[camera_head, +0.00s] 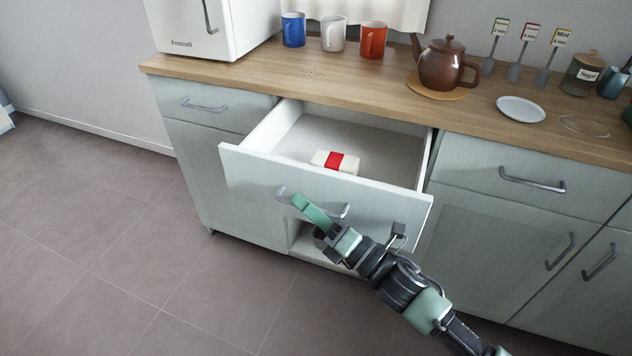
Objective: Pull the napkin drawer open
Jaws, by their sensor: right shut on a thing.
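The napkin drawer (330,189) is the middle drawer of the cabinet and stands well open. Inside it lies a white napkin pack with a red band (335,162), near the front panel; the rest of the drawer floor is bare. My right gripper (307,206) is in front of the drawer panel, shut on the grey bar handle (283,193). Its fingers hide the middle of the handle. My left gripper does not show.
On the wooden counter (260,84) stand a white appliance (205,25), several mugs (373,40), a brown teapot (445,64), a white plate (521,109) and a sugar jar (582,74). Closed drawers flank the open one.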

